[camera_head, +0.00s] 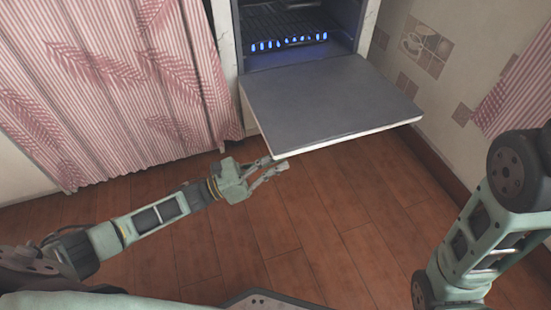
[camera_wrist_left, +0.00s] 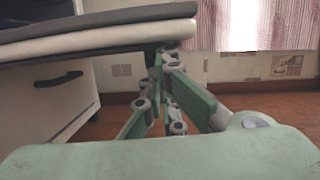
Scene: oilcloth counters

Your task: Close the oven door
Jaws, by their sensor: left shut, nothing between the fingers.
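The oven door (camera_head: 325,98) is swung down open and lies about level in front of the oven. Its grey inner face is up, and its pale front edge faces me. The door edge also shows at upper left in the left wrist view (camera_wrist_left: 95,32). My left gripper (camera_head: 277,165) is shut and empty at the door's near left corner, with its fingertips just below the edge. In the left wrist view the fingers (camera_wrist_left: 166,55) reach up to the underside of the door; contact is hard to tell. My right gripper is out of view; only part of my right arm shows.
The oven cavity (camera_head: 295,25) holds a rack, with blue flames showing. A pink patterned curtain (camera_head: 130,90) hangs left of the oven. A tiled wall (camera_head: 430,50) stands close on the right. The wooden floor (camera_head: 330,220) before the door is clear.

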